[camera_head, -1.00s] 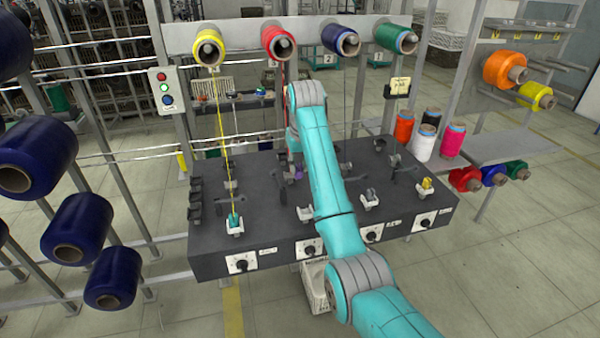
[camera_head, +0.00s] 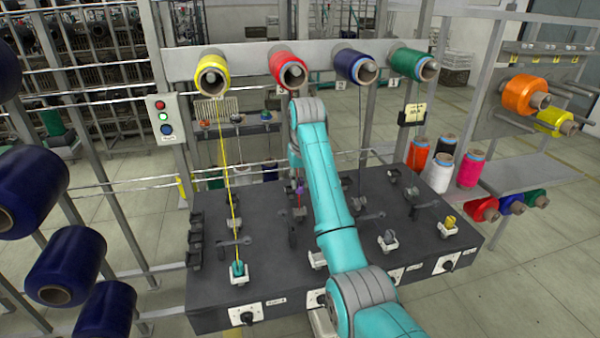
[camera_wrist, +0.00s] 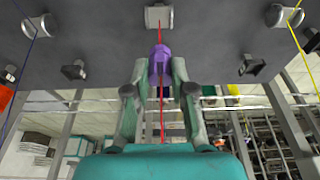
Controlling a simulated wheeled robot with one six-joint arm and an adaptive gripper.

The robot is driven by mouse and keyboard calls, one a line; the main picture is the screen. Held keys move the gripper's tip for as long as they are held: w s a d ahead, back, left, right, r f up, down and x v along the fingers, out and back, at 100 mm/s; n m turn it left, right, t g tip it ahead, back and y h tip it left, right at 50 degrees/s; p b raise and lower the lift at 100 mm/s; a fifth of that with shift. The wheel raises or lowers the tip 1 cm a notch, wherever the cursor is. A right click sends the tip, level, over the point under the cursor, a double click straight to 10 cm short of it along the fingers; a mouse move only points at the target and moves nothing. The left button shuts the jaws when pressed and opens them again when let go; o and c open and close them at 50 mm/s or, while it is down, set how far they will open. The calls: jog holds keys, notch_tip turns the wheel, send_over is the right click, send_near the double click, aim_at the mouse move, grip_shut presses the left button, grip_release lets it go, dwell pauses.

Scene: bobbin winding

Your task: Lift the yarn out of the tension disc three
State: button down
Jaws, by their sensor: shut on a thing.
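My gripper (camera_wrist: 161,68) is shut on a purple piece (camera_wrist: 160,62) with the red yarn (camera_wrist: 161,110) running through it. The piece also shows in the head view (camera_head: 300,187), beside my arm. In the wrist view the red yarn runs up past a round metal yarn part (camera_wrist: 159,16), just beyond my fingertips and apart from them. The blue yarn (camera_wrist: 20,72) passes a similar part (camera_wrist: 45,23) at left, and the yellow yarn (camera_wrist: 300,48) another (camera_wrist: 284,16) at right. My arm hides part of the machine top.
Yellow (camera_head: 212,73), red (camera_head: 287,70), blue (camera_head: 355,67) and green (camera_head: 412,64) spools hang on the rail above the dark machine top (camera_head: 215,290). Yellow yarn reaches a teal piece (camera_head: 238,268) at front left. Loose spools stand at right, by a shelf (camera_head: 525,170).

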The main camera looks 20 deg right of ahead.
aim_at(301, 187)
jog(key=shift+s+x, duration=0.2)
jog(key=shift+x, duration=0.6)
jog(key=shift+s+x, duration=0.2)
jog(key=shift+x, duration=0.6)
jog(key=shift+s+x, duration=0.25)
jog(key=shift+x, duration=0.75)
jog(key=shift+s+x, duration=0.25)
jog(key=shift+x, duration=0.8)
jog(key=shift+r, duration=0.1)
jog(key=shift+w+v, duration=0.15)
jog(key=shift+v, duration=0.5)
jog(key=shift+w+v, duration=0.15)
jog(key=shift+v, duration=0.5)
jog(key=shift+r, duration=0.2)
jog(key=shift+w+v, duration=0.15)
jog(key=shift+v, duration=0.5)
jog(key=shift+w+v, duration=0.15)
jog(key=shift+v, duration=0.55)
